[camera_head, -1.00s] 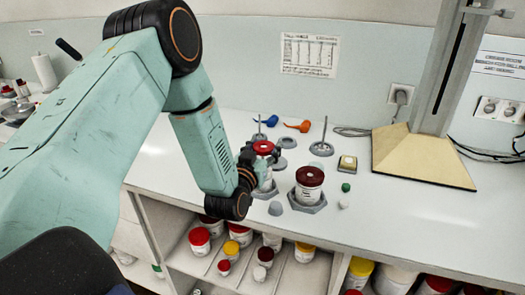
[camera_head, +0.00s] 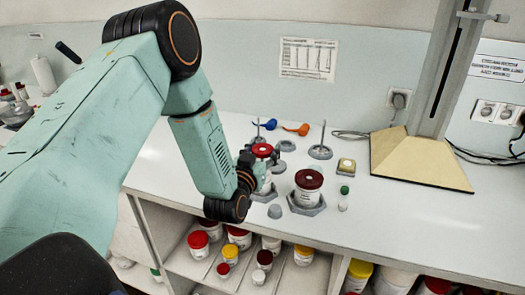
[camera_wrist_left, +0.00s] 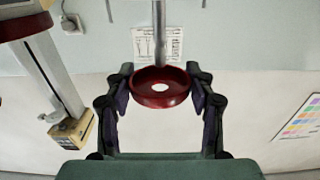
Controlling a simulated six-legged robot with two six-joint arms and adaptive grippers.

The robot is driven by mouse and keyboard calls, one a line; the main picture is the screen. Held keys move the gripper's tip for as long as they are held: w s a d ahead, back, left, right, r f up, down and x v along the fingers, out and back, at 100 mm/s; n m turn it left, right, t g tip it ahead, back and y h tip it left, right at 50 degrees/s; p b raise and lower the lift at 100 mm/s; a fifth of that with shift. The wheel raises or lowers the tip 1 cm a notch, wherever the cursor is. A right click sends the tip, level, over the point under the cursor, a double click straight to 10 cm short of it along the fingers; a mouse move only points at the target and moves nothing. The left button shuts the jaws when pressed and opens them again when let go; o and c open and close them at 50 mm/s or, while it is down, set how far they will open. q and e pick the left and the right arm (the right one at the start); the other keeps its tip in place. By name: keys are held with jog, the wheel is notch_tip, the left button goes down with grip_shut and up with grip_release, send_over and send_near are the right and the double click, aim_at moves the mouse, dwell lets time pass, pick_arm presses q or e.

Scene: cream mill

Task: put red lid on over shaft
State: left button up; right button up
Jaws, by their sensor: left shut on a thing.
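The red lid (camera_head: 262,150) is between the fingers of my left gripper (camera_head: 256,162), level, above or on a white jar (camera_head: 266,182) in the head view. In the left wrist view the lid (camera_wrist_left: 160,92) is a red ring with a pale hole in its middle, and both fingers of my left gripper (camera_wrist_left: 161,100) are at its sides. A grey shaft (camera_wrist_left: 158,35) stands upright behind the lid in that view. I cannot tell whether the shaft enters the hole. My right gripper is not in view.
A jar with a dark red lid (camera_head: 309,179) stands on a grey base close to the right. A rod stand (camera_head: 321,151), a small green-capped bottle (camera_head: 344,191) and blue and orange items (camera_head: 303,129) lie around. A large stand (camera_head: 425,160) fills the back right. Lidded jars fill the shelf below.

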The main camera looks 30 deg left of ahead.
aim_at(262, 160)
pick_arm(q)
jog(key=shift+f, duration=0.1)
jog(key=shift+w+f+b, duration=0.15)
jog(key=shift+f+b, duration=0.15)
jog(key=shift+f, duration=0.1)
jog(key=shift+f+b, duration=0.45)
jog(key=shift+f, duration=0.05)
jog(key=shift+f+b, duration=0.4)
jog(key=shift+f, duration=0.2)
jog(key=shift+s, duration=0.2)
jog(key=shift+f, duration=0.1)
jog(key=shift+f+b, duration=0.5)
jog(key=shift+f, duration=0.1)
